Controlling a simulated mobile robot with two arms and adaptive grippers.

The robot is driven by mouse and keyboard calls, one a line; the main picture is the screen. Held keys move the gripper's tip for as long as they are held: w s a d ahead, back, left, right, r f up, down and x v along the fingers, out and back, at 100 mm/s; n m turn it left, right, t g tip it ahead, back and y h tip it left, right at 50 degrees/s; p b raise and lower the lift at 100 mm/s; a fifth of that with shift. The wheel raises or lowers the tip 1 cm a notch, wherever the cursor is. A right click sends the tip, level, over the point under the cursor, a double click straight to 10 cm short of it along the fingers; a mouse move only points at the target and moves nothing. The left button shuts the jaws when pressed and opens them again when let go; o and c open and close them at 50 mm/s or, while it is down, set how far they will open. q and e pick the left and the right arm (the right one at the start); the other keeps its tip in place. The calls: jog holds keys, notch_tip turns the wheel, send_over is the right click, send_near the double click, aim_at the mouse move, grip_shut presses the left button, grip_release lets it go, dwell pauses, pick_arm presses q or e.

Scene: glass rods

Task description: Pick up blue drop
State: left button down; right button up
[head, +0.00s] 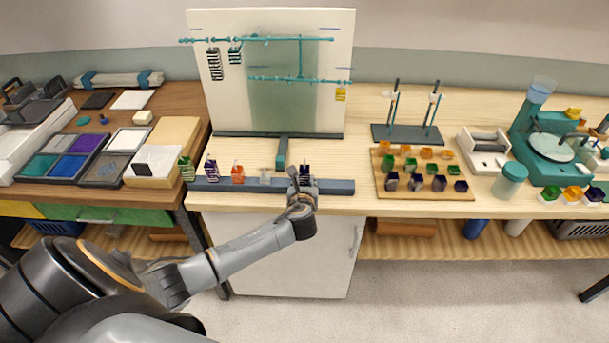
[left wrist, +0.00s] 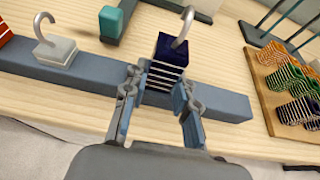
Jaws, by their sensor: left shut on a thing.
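The blue drop (left wrist: 170,52) is a dark blue block with pale stripes on its side and a grey hook on top. It stands upright on the grey bar (left wrist: 75,75) near the bar's right end. My left gripper (left wrist: 162,88) has its two fingers on either side of the drop and is shut on it. In the head view the blue drop (head: 305,170) shows just above my left gripper (head: 303,184), partly hidden by it. The drop appears to still sit at the bar. My right gripper is in neither view.
A white drop (head: 265,178), an orange drop (head: 238,175) and striped ones stand left on the same bar. Behind is an upright panel (head: 275,105) with teal rods and hanging drops. A wooden tray (head: 430,191) of coloured pieces lies to the right.

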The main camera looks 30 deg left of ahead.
aim_at(300, 171)
pick_arm(q)
jog(key=shift+r, duration=0.55)
jog(key=s+d+r, duration=0.2)
jog(key=s+r, duration=0.4)
jog(key=s+d+r+b, duration=0.1)
jog(key=s+d+r, duration=0.1)
jog(key=s+r, duration=0.4)
jog(key=shift+s+d+b, duration=0.3)
jog(key=shift+s+d, duration=0.05)
jog(key=shift+s, duration=0.25)
